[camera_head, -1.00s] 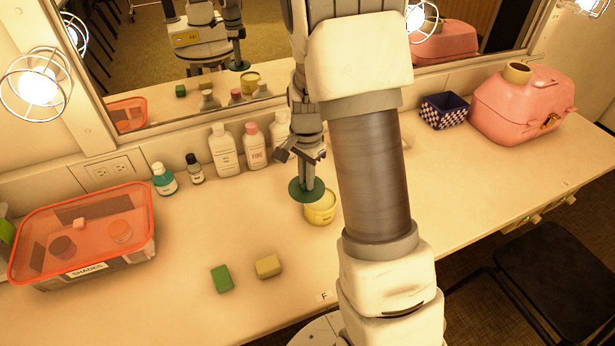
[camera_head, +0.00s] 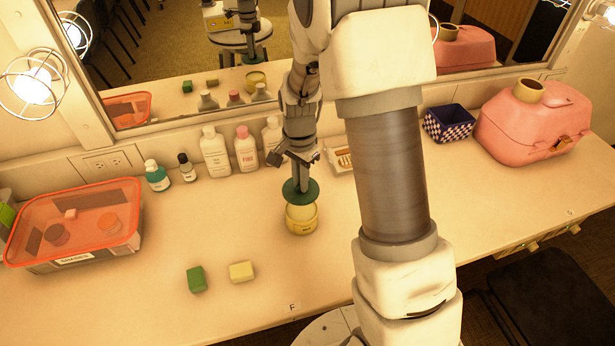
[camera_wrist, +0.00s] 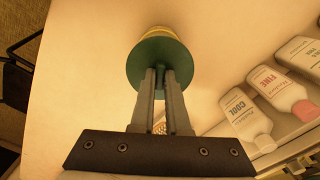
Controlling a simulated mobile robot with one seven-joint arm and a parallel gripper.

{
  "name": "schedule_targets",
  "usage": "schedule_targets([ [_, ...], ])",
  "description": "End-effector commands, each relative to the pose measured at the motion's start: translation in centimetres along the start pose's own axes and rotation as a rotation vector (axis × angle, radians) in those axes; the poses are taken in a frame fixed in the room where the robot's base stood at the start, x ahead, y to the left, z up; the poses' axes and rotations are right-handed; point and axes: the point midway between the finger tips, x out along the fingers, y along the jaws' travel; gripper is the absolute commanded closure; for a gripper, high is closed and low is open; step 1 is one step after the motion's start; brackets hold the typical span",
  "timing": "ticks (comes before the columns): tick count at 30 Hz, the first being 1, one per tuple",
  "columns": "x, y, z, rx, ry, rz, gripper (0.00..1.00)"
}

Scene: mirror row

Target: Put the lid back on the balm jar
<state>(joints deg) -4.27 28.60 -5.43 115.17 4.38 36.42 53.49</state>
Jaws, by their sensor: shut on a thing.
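The balm jar (camera_head: 302,222) is a small yellow round pot standing upright on the counter. Its lid (camera_head: 291,193) is a dark green disc. My gripper (camera_head: 300,180) points down and is shut on the lid, holding it roughly level. In the head view the lid is just above the jar's back-left rim, slightly off centre, with the pale jar opening partly showing in front of it. In the wrist view the lid (camera_wrist: 158,66) covers most of the jar, and a yellow edge of the jar (camera_wrist: 157,31) shows beyond it. I cannot tell whether they touch.
Several bottles (camera_head: 215,152) line the mirror behind. A green block (camera_head: 196,279) and a yellow block (camera_head: 241,271) lie at front left. A red-lidded box (camera_head: 75,222) is at left; a checkered box (camera_head: 448,123) and pink case (camera_head: 530,128) are at right. Counter around the jar is clear.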

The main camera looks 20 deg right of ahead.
Motion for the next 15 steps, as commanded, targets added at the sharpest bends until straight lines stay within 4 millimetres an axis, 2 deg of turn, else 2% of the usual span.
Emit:
schedule_targets([
  [8,0.6,-0.1,0.2,-0.004,0.0,0.0,1.0],
  [15,2.5,-0.1,0.1,-0.003,0.0,0.0,1.0],
])
